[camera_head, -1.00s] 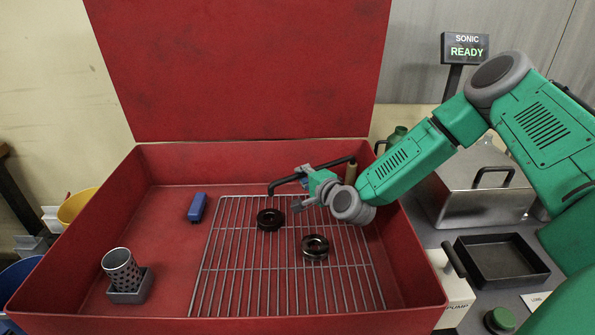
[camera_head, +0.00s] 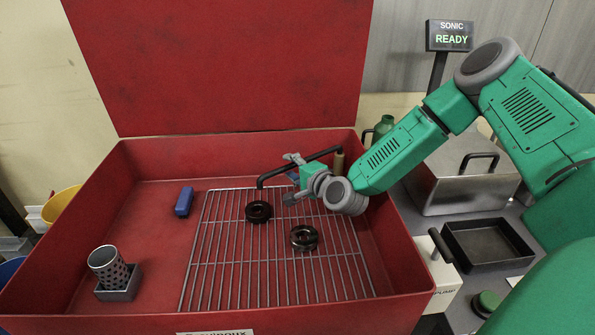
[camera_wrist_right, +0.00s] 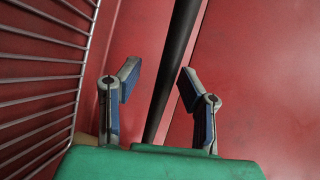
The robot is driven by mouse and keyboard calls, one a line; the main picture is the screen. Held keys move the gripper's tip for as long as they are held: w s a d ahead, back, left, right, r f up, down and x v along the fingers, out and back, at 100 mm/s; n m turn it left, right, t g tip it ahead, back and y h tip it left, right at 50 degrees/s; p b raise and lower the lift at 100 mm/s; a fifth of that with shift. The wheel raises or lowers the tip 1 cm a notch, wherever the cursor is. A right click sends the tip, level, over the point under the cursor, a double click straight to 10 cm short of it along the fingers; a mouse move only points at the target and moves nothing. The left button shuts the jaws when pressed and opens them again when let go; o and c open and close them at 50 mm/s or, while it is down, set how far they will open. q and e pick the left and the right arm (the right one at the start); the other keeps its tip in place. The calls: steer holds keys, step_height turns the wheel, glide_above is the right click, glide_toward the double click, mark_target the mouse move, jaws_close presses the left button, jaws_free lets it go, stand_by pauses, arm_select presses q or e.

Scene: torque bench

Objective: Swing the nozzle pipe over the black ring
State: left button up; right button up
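The nozzle pipe (camera_head: 300,165) is a dark bent tube running from a tan-gripped post at the back right of the red basin to a down-turned tip at left. The tip hangs behind and just above a black ring (camera_head: 258,211) on the wire rack. A second dark ring (camera_head: 304,237) with a shiny inner edge lies nearer and to the right. My right gripper (camera_head: 291,178) is at the pipe's middle. My left gripper is not in view.
The wire rack (camera_head: 275,280) covers the basin's middle. The red basin's walls (camera_head: 395,225) surround the area. A black tray (camera_head: 488,246) and a steel box (camera_head: 460,180) lie outside, right.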

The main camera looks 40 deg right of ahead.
steer(key=s+r, duration=0.2)
steer(key=s, duration=0.9)
steer(key=shift+s, duration=0.25)
steer(key=shift+a, duration=0.1)
